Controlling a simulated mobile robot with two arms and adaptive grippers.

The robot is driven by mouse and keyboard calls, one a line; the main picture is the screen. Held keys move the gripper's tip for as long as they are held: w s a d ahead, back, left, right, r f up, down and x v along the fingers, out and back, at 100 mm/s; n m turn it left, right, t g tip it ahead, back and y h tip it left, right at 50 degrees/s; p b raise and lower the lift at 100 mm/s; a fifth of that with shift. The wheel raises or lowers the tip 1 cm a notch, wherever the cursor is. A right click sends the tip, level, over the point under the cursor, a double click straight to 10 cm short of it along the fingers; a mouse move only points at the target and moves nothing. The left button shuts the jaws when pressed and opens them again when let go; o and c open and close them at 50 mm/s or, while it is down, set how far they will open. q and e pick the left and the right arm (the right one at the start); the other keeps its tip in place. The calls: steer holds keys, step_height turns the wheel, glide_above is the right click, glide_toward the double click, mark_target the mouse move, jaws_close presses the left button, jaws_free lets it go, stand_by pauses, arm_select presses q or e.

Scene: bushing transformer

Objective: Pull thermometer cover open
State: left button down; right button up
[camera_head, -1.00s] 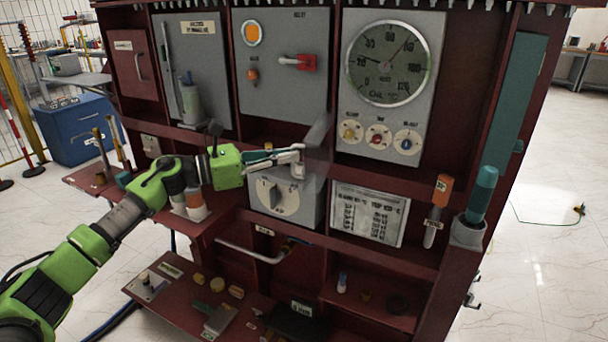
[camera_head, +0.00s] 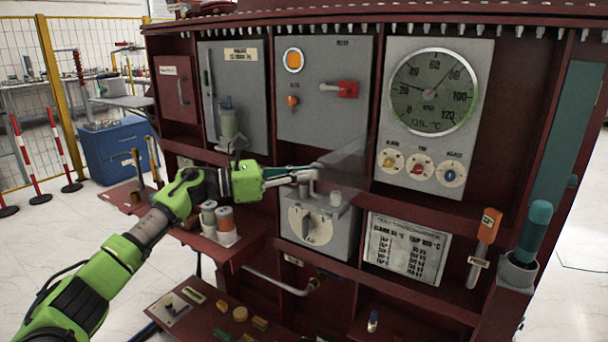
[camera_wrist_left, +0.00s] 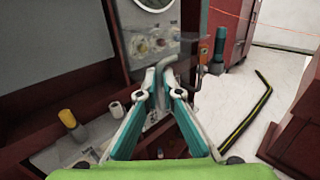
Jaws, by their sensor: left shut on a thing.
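The thermometer (camera_head: 433,92) is a round dial on a grey panel at the upper right of the cabinet, and its face is uncovered. A see-through cover (camera_head: 347,158) stands out from the cabinet left of the dial panel; its edges are faint. My left gripper (camera_head: 306,176) is shut on the cover's grey bent handle, above the grey knob box. In the left wrist view, the two teal-sided fingers (camera_wrist_left: 156,92) close around this handle (camera_wrist_left: 168,72). The dial panel shows partly at the top there (camera_wrist_left: 153,25). My right gripper is out of view.
The grey knob box (camera_head: 318,226) sits just below my left gripper. A shelf with two orange-and-grey cylinders (camera_head: 218,220) is below my arm. A label plate (camera_head: 405,248), an orange-topped tool (camera_head: 486,238) and a teal-handled tool (camera_head: 533,232) are to the right.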

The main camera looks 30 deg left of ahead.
arm_select(q)
steer(key=c, duration=2.2)
jaws_free()
steer(key=shift+w+d+r, duration=0.15)
steer(key=shift+r, duration=0.1)
steer(key=shift+w+d+f, duration=0.2)
steer(key=shift+w+d, duration=0.05)
steer(key=shift+d, duration=0.1)
steer(key=v, duration=1.2)
